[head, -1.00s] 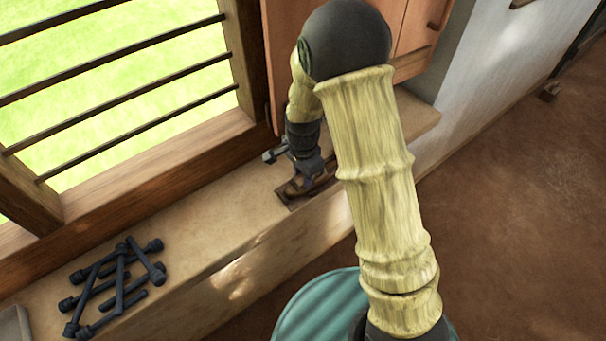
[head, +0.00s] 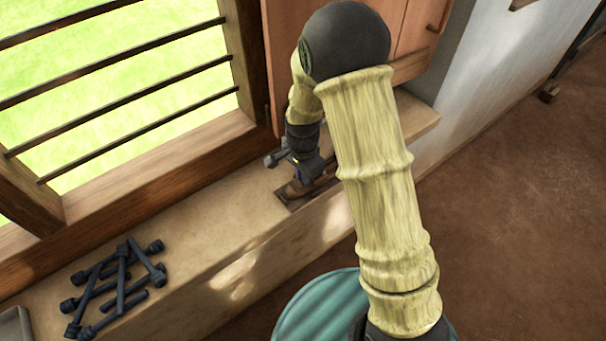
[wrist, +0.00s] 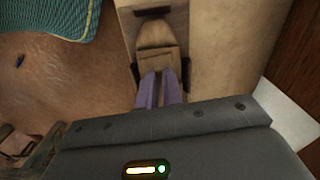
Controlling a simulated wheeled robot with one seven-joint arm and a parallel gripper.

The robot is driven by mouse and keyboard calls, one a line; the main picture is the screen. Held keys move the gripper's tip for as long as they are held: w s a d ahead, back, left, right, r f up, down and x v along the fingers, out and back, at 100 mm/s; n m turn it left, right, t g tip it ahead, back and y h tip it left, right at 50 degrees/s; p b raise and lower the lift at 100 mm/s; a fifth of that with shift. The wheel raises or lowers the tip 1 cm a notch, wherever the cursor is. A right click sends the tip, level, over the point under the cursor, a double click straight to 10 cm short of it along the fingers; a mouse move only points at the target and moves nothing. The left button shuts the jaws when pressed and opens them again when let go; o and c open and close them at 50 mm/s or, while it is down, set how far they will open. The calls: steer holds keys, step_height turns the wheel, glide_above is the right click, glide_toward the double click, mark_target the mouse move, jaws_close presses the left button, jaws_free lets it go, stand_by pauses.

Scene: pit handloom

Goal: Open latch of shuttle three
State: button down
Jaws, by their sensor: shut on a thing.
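A brown wooden shuttle (head: 294,190) lies in a shallow dark-edged holder (head: 288,205) on the ledge below the window. In the wrist view the shuttle (wrist: 155,38) shows a pale tapered wooden end between the dark sides of the holder (wrist: 130,78). My gripper (head: 305,178) is tilted over the shuttle. In the wrist view the two purple fingers of my gripper (wrist: 160,88) are close together at the shuttle, with a narrow gap between them. The fingers are shut on a part of it. The latch itself is hidden, and no number on the shuttle can be read.
Several dark rods with knobbed ends (head: 115,285) lie in a pile at the left of the ledge (head: 190,255). A barred window (head: 120,90) stands behind. A wooden cabinet (head: 410,40) is close behind my arm. The brown floor (head: 520,220) at the right is mostly clear.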

steer(key=n+p, duration=0.1)
steer(key=n, duration=0.3)
steer(key=shift+r+p, duration=0.1)
steer(key=shift+p, duration=0.25)
steer(key=n+p, duration=0.1)
steer(key=n, duration=0.3)
steer(key=shift+w+a+n, duration=0.1)
steer(key=shift+n, duration=0.2)
steer(key=n+p, duration=0.1)
steer(key=n, duration=0.3)
steer(key=shift+a+n+p, duration=0.1)
steer(key=shift+n+p, duration=0.2)
steer(key=shift+p, duration=0.1)
steer(key=shift+n+p, duration=0.45)
steer(key=shift+n, duration=1.35)
steer(key=c, duration=1.6)
jaws_free()
steer(key=shift+o, duration=0.2)
